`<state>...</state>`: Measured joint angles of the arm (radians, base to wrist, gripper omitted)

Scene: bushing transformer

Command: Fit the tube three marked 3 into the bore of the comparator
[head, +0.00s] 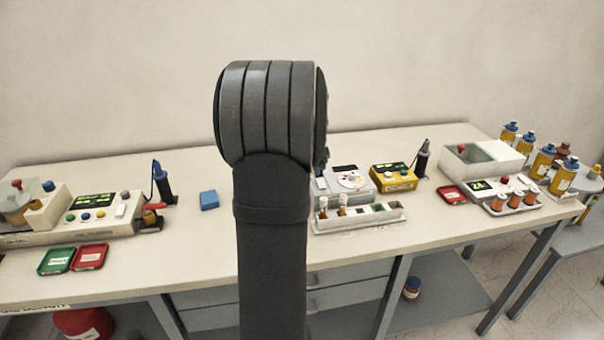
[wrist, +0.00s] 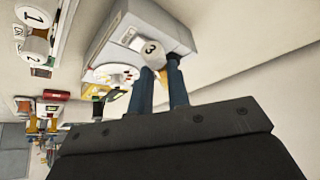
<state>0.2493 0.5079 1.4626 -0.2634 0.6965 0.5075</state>
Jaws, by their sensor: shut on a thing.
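Tube three (wrist: 151,51) shows its white cap marked 3 in the wrist view. My gripper (wrist: 161,74) has its two blue fingers shut on it, with a bit of amber tube body beside a finger. The comparator (wrist: 112,32), a light grey box with a colour-spotted disc, is right behind the tube in that view. In the head view the comparator (head: 346,172) stands on the bench, partly covered by my arm. The bore is hidden, and I cannot tell whether the tube touches the comparator. My gripper is hidden behind my arm in the head view.
A white rack (head: 357,221) with two capped tubes stands in front of the comparator. A yellow meter (head: 394,178) is close on its right, with a black probe stand (head: 422,160) beyond. A blue block (head: 209,200) lies left, with clear bench around it.

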